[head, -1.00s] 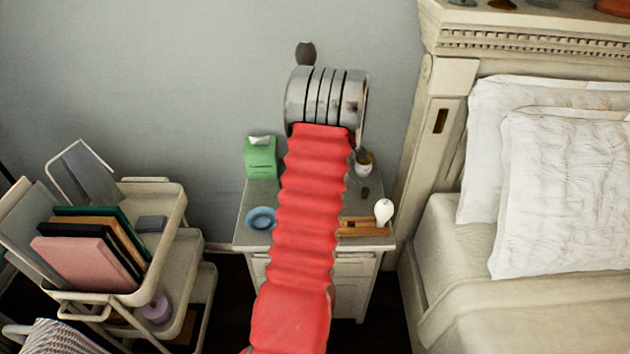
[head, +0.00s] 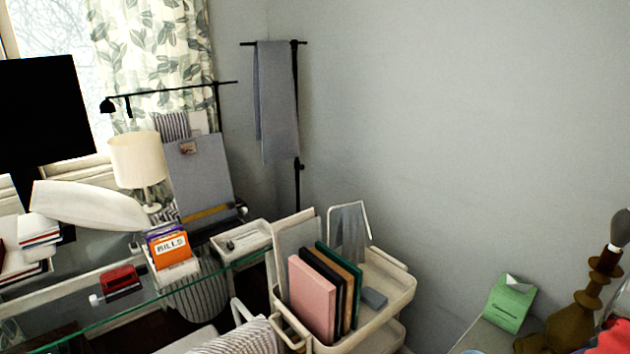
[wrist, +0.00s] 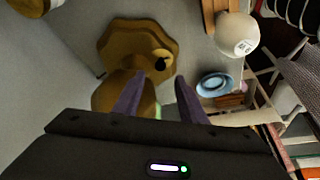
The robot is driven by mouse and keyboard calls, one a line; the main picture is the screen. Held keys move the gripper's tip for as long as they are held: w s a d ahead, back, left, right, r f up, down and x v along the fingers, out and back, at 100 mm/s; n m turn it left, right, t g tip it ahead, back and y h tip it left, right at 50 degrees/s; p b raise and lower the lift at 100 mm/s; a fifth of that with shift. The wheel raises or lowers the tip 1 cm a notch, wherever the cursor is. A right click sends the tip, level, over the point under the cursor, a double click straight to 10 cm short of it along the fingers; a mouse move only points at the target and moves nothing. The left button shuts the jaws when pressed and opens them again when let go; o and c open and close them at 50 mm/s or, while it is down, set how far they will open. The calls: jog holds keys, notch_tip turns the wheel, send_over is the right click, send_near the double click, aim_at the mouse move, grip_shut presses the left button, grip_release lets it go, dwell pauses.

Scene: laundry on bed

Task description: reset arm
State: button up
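My gripper (wrist: 162,80) shows in the wrist view with its two purple fingers apart and nothing seen between their tips. A brown lamp (wrist: 137,40) with an angular base is beyond and partly behind the left finger. In the head view, this lamp (head: 560,330) has a turned stem and a dark, bulb-shaped top at the right edge. A small piece of my red-sleeved arm (head: 613,338) shows beside it at the lower right corner. The gripper itself is not visible in the head view.
A cream cart (head: 395,290) holds upright books. A green tissue box (head: 510,303) stands near the lamp. A glass desk (head: 110,285) holds several items at left. The wrist view shows a white bulb (wrist: 236,34) and a blue dish (wrist: 214,84). Bare wall lies behind.

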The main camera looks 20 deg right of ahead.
jog(key=a+f+m+g+y, duration=0.1)
jog(key=a+m, duration=0.5)
jog(key=a, duration=0.1)
jog(key=w+a+r+g, duration=0.1)
jog(key=w+a+r, duration=0.35)
jog(key=a, duration=0.45)
jog(key=w+a+r, duration=0.4)
jog(key=w+a, duration=0.2)
jog(key=a, duration=0.3)
jog(key=w+a+r+g, duration=0.1)
jog(key=w+a+r, duration=0.4)
jog(key=a, duration=0.4)
jog(key=a+r+n+t, duration=0.2)
jog(key=a+r+n, duration=0.2)
jog(key=a, duration=1.1)
jog(key=w+a+r+n+t, duration=0.1)
jog(key=a+r+n, duration=0.4)
jog(key=a, duration=1)
jog(key=shift+a+r+t, duration=0.35)
jog(key=shift+r+t, duration=0.05)
jog(key=shift+t, duration=0.2)
